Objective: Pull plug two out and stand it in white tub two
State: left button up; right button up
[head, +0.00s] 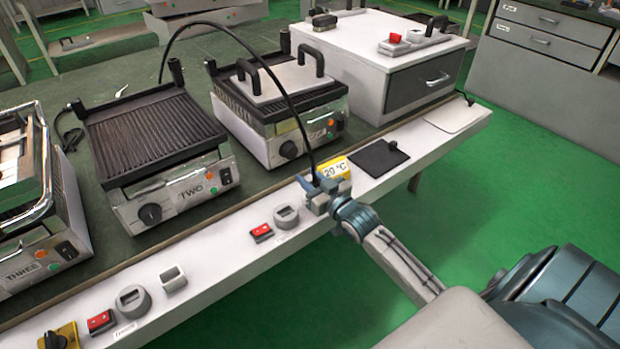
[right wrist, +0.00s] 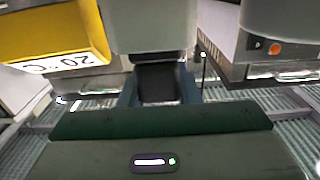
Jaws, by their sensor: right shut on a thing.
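My right gripper (head: 318,190) is shut at the front ledge, beside the yellow 20 °C block. A black cable (head: 240,45) arcs from behind grill TWO (head: 165,155) down into this gripper. The plug at its end is mostly hidden by the fingers in the head view. In the right wrist view, a dark piece (right wrist: 158,82) sits between the fingers, under a pale grey block that I cannot identify. A grey socket (head: 287,216) lies left of the gripper. A small white tub (head: 173,278) stands farther left; I cannot tell its number. My left gripper is not in view.
The yellow block (head: 335,170) is close to the right gripper and also shows in the right wrist view (right wrist: 55,30). Red switches (head: 262,232) and another socket (head: 133,300) line the ledge. A black pad (head: 380,157) lies to the right. Grills stand behind.

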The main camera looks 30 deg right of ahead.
jog(key=shift+f+b, duration=0.5)
jog(key=shift+f, duration=0.2)
jog(key=o, duration=1)
jog(key=shift+o, duration=0.2)
jog(key=shift+s+r+p, duration=0.15)
jog(key=shift+p, duration=0.25)
jog(key=s+p, duration=1)
jog(key=p, duration=0.2)
jog(key=shift+s+d, duration=0.25)
jog(key=shift+d, duration=0.15)
jog(key=shift+f, duration=0.2)
